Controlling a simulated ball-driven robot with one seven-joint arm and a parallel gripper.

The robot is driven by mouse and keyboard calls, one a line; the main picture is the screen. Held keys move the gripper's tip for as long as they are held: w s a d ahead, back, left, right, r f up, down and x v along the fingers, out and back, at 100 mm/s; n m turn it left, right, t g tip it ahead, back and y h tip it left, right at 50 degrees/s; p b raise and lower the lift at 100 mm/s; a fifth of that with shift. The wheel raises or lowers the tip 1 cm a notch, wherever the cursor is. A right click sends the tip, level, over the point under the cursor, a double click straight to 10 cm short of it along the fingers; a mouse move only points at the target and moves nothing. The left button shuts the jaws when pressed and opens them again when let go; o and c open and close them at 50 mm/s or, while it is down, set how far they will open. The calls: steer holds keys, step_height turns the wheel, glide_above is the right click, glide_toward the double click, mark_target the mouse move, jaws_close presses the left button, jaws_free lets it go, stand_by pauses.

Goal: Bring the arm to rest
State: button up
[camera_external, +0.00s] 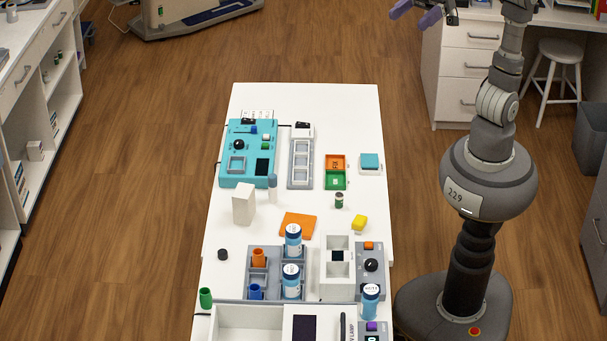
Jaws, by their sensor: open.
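My gripper (424,13) shows at the top edge of the external view, with purple fingers spread apart. It is open and nothing shows between the fingers. It is raised, beyond the far right corner of the white table (315,105) in the picture, and touches nothing that I can see. My arm rises from my round body at the right, and its upper part is cut off by the frame's top edge.
A drawer cabinet (465,65) and a stool (559,50) are at the back right. Open floor lies left of the table.

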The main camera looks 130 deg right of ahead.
steer(key=shift+n+t, duration=0.4)
steer(key=s+r, duration=0.2)
steer(key=r, duration=0.1)
steer(key=s+r, duration=0.1)
steer(key=shift+a+r, duration=0.2)
steer(key=shift+a, duration=0.1)
